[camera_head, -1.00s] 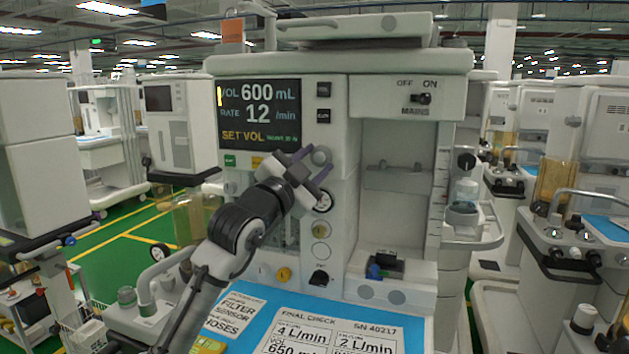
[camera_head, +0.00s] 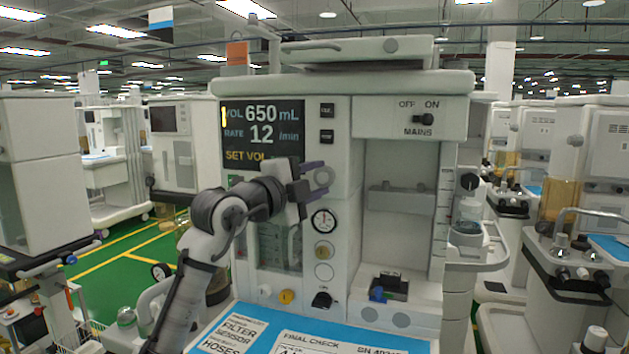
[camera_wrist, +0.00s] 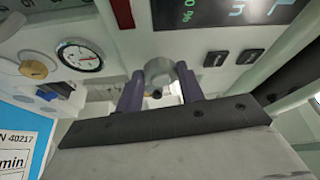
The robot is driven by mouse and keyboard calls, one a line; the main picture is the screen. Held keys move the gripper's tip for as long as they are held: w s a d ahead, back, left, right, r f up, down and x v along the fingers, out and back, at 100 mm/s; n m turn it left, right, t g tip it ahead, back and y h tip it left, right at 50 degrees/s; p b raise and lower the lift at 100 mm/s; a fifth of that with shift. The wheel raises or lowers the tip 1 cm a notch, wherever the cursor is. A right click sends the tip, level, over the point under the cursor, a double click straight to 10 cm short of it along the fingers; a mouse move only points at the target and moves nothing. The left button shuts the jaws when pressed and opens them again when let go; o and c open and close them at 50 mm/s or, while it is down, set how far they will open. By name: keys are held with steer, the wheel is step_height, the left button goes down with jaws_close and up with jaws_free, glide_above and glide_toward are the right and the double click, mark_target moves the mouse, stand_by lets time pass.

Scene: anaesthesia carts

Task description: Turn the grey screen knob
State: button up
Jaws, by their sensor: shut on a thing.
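The grey screen knob (camera_head: 323,177) sits on the white machine front, below and right of the screen (camera_head: 262,133). The screen reads VOL 650 mL and RATE 12 /min, with SET VOL partly covered by my arm. My gripper (camera_head: 314,178) is shut on the knob, with one purple finger above it and one below. In the wrist view, the round knob (camera_wrist: 159,67) stands between the two purple fingers of my gripper (camera_wrist: 160,90). The screen (camera_wrist: 225,12) shows only in part there.
A round gauge (camera_head: 323,220) and a yellow knob (camera_head: 287,297) are below my gripper. A blue sheet (camera_head: 262,325) headed FINAL CHECK lies on the worktop. The MAINS switch (camera_head: 422,118) is at upper right. Other carts stand on both sides.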

stand_by(0.4)
steer(key=o, duration=1)
steer(key=b+v, duration=0.2)
steer(key=v, duration=1.2)
steer(key=shift+b, duration=0.35)
steer(key=shift+w, duration=0.1)
